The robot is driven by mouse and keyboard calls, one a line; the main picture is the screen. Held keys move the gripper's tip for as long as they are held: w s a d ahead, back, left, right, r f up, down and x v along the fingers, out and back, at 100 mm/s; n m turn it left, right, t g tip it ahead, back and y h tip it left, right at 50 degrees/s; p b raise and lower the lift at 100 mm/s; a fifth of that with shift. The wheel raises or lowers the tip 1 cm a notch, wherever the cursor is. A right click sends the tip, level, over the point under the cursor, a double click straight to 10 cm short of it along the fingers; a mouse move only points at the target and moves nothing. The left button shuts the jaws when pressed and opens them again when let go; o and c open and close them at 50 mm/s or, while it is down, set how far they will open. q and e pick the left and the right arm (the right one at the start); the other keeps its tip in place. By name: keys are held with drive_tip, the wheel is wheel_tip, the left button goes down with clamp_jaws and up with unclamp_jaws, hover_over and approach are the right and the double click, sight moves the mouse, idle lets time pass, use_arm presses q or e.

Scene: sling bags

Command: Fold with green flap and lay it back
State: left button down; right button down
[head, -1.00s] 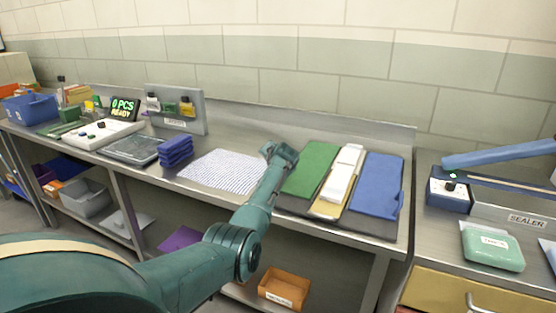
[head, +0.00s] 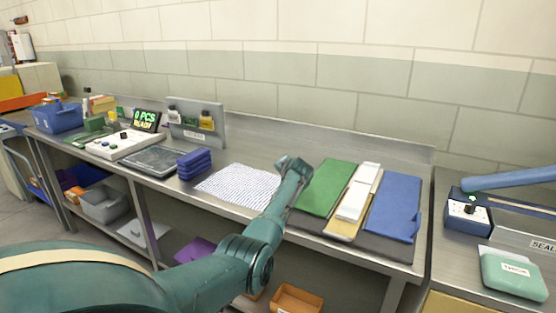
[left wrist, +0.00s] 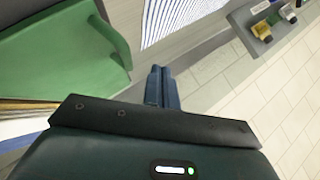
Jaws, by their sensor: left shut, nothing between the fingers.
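The green flap (head: 322,190) lies flat on a dark mat (head: 375,243) on the steel bench, at the left of a row. A white strip on a tan piece (head: 350,200) lies beside it, then a blue folded piece (head: 396,207). My left gripper (head: 293,163) is just left of the green flap's far part, shut and empty. In the left wrist view the closed fingertips (left wrist: 161,84) point past the green flap (left wrist: 65,55), apart from it. My right gripper is in neither view.
A striped sheet (head: 238,186) lies left of my gripper. Beyond it are stacked blue pouches (head: 194,164), a scale (head: 150,160) and a rack with bottles (head: 197,124). A sealer (head: 468,215) and green case (head: 513,273) stand at right. The wall borders the bench behind.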

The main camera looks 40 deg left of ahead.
use_arm(q)
drive_tip(key=s+r+p, duration=0.1)
drive_tip(key=s+r, duration=0.6)
drive_tip(key=r, duration=0.2)
drive_tip(key=shift+p, duration=0.4)
drive_tip(key=shift+r, duration=0.1)
drive_tip(key=s+d+f+m+g+h, duration=0.1)
drive_tip(key=s+d+f+h, duration=0.3)
drive_tip(key=s+d+f, duration=1.35)
drive_tip(key=s+d+f+g+h, duration=0.25)
drive_tip(key=s+d+h, duration=0.25)
drive_tip(key=s+d, duration=1.3)
drive_tip(key=w+d+f+t+h, duration=0.2)
drive_tip(key=w+d+f+t, duration=0.2)
drive_tip(key=f+t, duration=0.2)
drive_tip(key=shift+d+f+m+h, duration=0.15)
drive_tip(key=shift+f+m+h, duration=0.25)
drive_tip(key=shift+f, duration=0.6)
